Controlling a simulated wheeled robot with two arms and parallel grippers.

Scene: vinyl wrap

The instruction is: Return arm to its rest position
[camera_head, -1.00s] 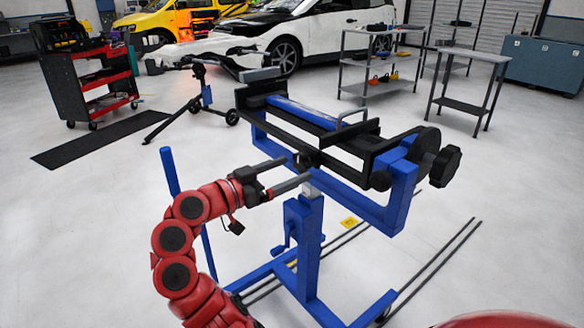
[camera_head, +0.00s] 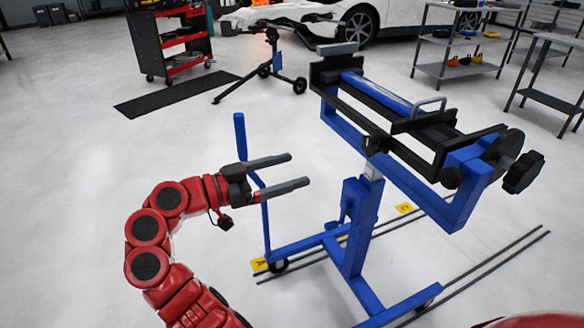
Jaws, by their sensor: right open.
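The fingertips appear clear of the stand's post and clamp frame, though the blue upright rod (camera_head: 240,140) of the stand lies close behind the gripper in the picture.
The stand's black knob (camera_head: 523,172) sticks out at right. Its blue base legs (camera_head: 400,305) spread over the floor beside dark floor rails (camera_head: 490,270). A red and black tool cart (camera_head: 170,40), a black mat (camera_head: 175,95) and grey shelving (camera_head: 460,45) stand farther back. Floor at left is open.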

